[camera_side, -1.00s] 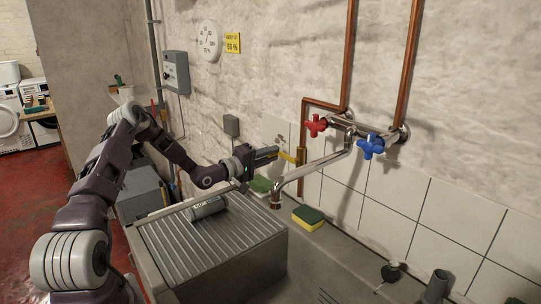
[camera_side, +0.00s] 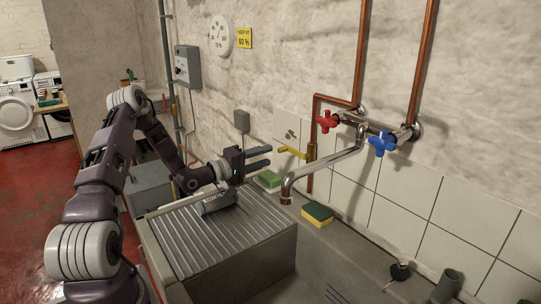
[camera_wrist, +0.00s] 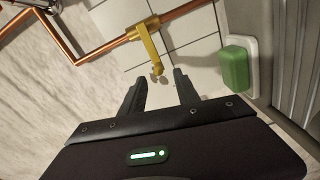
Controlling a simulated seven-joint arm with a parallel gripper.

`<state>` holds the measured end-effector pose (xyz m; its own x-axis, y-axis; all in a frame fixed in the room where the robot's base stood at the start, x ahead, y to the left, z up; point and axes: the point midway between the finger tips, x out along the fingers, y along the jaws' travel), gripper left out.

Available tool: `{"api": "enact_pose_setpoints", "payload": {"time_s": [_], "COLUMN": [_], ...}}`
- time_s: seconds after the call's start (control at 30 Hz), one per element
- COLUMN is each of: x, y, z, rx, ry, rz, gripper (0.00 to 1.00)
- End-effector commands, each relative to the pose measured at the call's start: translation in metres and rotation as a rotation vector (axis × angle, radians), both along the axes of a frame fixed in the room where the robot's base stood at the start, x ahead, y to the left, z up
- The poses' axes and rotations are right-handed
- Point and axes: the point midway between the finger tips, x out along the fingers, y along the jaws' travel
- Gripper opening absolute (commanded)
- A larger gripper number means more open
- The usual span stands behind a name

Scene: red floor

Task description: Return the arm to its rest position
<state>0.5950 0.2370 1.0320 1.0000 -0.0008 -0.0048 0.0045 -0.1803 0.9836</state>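My gripper (camera_side: 270,156) is open and empty in the side view, its two dark fingers apart and pointing right above the back of the ribbed drainboard. A yellow lever valve (camera_side: 294,152) sits on the copper pipe just beyond the fingertips, with a visible gap. In the wrist view, the two fingers of my gripper (camera_wrist: 161,80) stand apart with nothing between them. The yellow lever (camera_wrist: 153,47) shows ahead of them, its end near the gap between the tips. My arm is bent and reaches out over the drainboard.
A grey cylinder (camera_side: 219,200) lies on the ribbed drainboard (camera_side: 185,245) below my wrist. The chrome spout (camera_side: 322,165), red tap (camera_side: 327,121), blue tap (camera_side: 382,143) and a yellow-green sponge (camera_side: 317,213) are to the right.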

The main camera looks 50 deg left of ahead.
Motion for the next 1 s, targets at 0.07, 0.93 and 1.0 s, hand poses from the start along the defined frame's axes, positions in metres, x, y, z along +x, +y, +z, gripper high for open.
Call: {"api": "enact_pose_setpoints", "payload": {"time_s": [0.07,0.93,1.0], "x": [0.0,-0.204,-0.254], "y": [0.0,-0.221,-0.245], "z": [0.0,0.142,0.14], "rx": [0.0,1.186,1.211], "ry": [0.0,0.896,0.911], "rz": [0.0,-0.363,-0.484], "gripper": [0.38,0.38,0.38]}}
